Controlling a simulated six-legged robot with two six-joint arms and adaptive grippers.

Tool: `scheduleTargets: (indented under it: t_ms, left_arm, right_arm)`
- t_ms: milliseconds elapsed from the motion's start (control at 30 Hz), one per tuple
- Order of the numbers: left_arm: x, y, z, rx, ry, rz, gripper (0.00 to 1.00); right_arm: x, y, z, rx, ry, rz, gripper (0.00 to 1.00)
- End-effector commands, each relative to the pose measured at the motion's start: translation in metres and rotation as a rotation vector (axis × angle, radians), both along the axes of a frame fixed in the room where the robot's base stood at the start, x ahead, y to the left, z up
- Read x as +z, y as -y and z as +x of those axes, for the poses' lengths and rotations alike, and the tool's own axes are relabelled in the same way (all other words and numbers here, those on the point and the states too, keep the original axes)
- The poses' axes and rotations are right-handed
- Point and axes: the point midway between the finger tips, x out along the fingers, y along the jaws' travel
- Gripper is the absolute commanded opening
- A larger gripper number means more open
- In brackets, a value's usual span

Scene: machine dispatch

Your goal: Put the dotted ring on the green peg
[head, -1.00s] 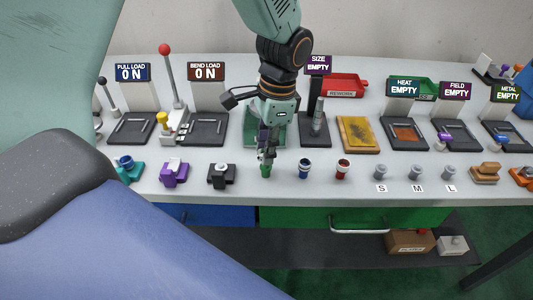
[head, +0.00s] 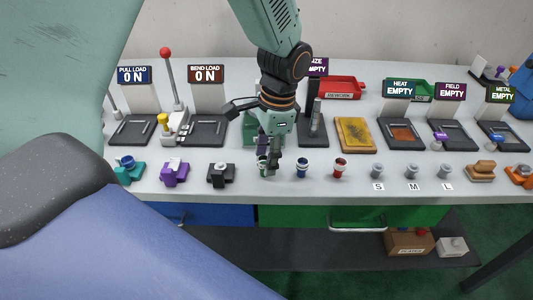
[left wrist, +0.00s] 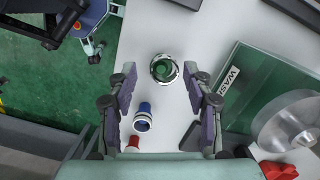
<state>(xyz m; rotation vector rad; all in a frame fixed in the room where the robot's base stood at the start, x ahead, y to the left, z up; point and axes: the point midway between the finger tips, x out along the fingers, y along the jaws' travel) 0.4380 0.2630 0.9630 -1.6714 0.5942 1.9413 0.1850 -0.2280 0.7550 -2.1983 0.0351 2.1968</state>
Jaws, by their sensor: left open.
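The green peg (head: 263,170) stands near the front of the bench, left of the blue peg. A shiny silver ring with dark marks, seemingly the dotted ring (left wrist: 153,74), shows around the green peg in the left wrist view. How far down it sits is not clear. My left gripper (head: 268,161) is over the green peg, pointing down. In the left wrist view its fingers (left wrist: 161,76) are spread on both sides of the ring, with a gap visible. My right gripper is not in view.
The blue peg (head: 302,168) with pale bands and the red peg (head: 340,168) stand close to the right. The green wash tray (left wrist: 236,88) and the grey size post (head: 315,117) are behind. Black and purple fixtures (head: 221,175) (head: 174,173) stand to the left.

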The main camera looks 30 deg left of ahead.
Motion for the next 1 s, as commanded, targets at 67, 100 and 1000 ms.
scheduleTargets:
  t_ms: [67, 100, 1000]
  left_arm:
    - [0.002, 0.0, 0.0, 0.0, 0.001, -0.001, 0.51]
    - [0.005, 0.0, 0.001, 0.0, 0.001, 0.0, 0.51]
    - [0.121, 0.011, 0.014, 0.0, 0.0, 0.0, 0.51]
  right_arm:
    - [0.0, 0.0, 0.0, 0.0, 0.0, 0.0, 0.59]
    - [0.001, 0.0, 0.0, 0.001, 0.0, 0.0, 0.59]
    - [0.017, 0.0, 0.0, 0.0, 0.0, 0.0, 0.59]
